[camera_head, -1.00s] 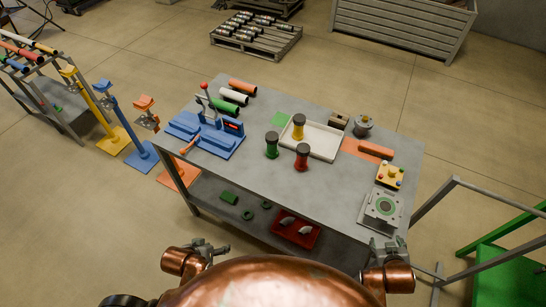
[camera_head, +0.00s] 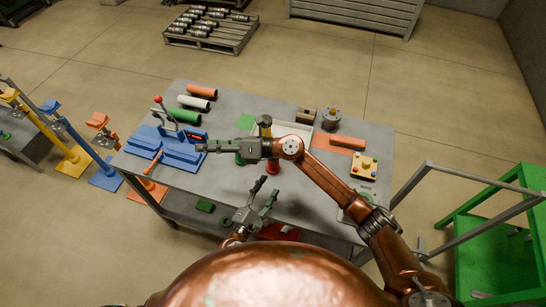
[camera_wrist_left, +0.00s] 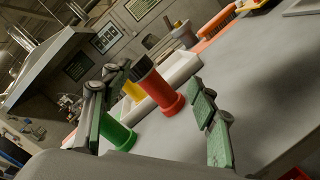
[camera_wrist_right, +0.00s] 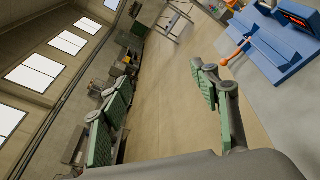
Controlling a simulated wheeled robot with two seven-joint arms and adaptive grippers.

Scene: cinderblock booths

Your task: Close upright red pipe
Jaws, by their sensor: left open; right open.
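The red pipe (camera_head: 273,168) stands upright on the grey table, with its upper part hidden behind my right arm in the head view. In the left wrist view the red pipe (camera_wrist_left: 160,90) has a dark top and shows between the fingers. My left gripper (camera_head: 267,187) is open and empty at the near side of the table, pointing towards the pipe and apart from it. My right gripper (camera_head: 203,147) is open and empty, reaching left across the table past the pipe. In the right wrist view no pipe lies between its fingers (camera_wrist_right: 160,75).
A blue fixture (camera_head: 165,148) with a red-knobbed lever is at left. Several pipes lie behind it. A yellow button box (camera_head: 364,166) is at right.

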